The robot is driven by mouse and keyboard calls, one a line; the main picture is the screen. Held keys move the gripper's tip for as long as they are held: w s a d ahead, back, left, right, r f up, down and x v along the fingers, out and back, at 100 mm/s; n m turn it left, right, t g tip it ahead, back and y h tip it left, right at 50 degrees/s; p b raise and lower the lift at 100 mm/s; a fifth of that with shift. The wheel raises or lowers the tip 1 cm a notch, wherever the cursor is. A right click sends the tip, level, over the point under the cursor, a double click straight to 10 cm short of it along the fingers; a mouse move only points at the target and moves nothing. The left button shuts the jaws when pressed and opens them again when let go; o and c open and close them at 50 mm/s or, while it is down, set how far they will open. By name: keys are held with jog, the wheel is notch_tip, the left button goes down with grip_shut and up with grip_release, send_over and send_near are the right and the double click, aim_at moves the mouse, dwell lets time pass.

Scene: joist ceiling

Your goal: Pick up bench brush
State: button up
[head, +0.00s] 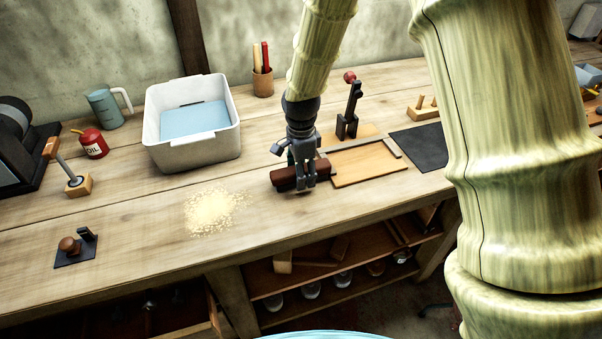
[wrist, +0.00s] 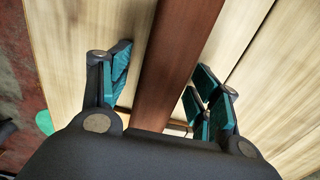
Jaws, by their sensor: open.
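The bench brush appears to be the dark reddish-brown wooden piece (head: 284,178) lying on the workbench, left of a tan board. In the wrist view the brown piece (wrist: 182,52) runs lengthwise between my fingers. My gripper (head: 307,190) points down over it from above. It is open, with one teal-padded finger on each side in the wrist view (wrist: 163,78), and gaps show between the pads and the wood. Any bristles are hidden, and part of the piece is behind my fingers in the head view.
A pale pile of shavings (head: 212,208) lies left of the brush. A white tub (head: 192,152) stands behind it. The tan board (head: 368,164), a red-knobbed lever tool (head: 349,112) and a dark mat (head: 421,147) are to the right. The bench front is mostly clear.

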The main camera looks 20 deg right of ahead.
jog(key=c, duration=1.2)
jog(key=shift+o, duration=0.2)
jog(key=shift+r, duration=0.1)
jog(key=shift+r+b, duration=0.3)
jog(key=shift+r, duration=0.15)
notch_tip(320, 180, up, 2)
jog(key=shift+r+b, duration=0.25)
jog(key=shift+b, duration=0.3)
jog(key=s+d+b, duration=0.1)
jog(key=s, duration=0.4)
jog(key=s+d+r+b, duration=0.1)
jog(key=s, duration=0.4)
jog(key=s+d+b, duration=0.1)
jog(key=s, duration=0.4)
jog(key=shift+s+r+b, duration=0.25)
jog(key=shift+s+b, duration=0.05)
jog(key=shift+s, duration=0.05)
